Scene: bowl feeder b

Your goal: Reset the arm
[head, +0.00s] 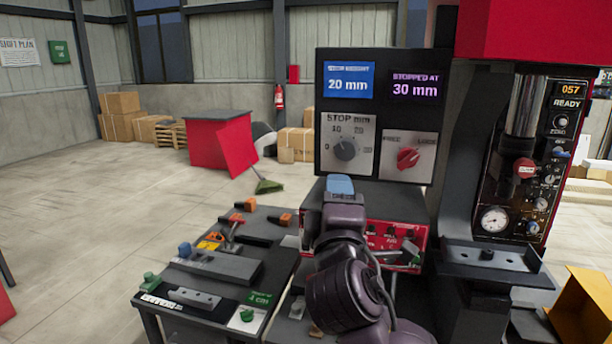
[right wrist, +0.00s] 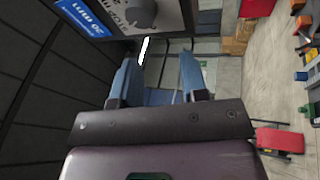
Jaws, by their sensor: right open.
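My right arm rises from the bottom of the head view, with its blue-tipped right gripper (head: 340,184) in front of the lower edge of a black control panel (head: 328,190). In the right wrist view the two blue fingers of the right gripper (right wrist: 158,82) stand apart with nothing between them, so it is open and empty. The grey STOP mm dial (head: 345,149) and the red knob (head: 407,158) are above and to the right of the fingertips, and the gripper appears clear of both. My left gripper is not in view.
Screens read 20 mm (head: 348,81) and stopped at 30 mm (head: 415,87). A red box with switches (head: 410,238) is close behind my arm. A tool table (head: 222,310) stands left. A press (head: 520,160) and yellow bin (head: 585,305) stand right. Open floor lies far left.

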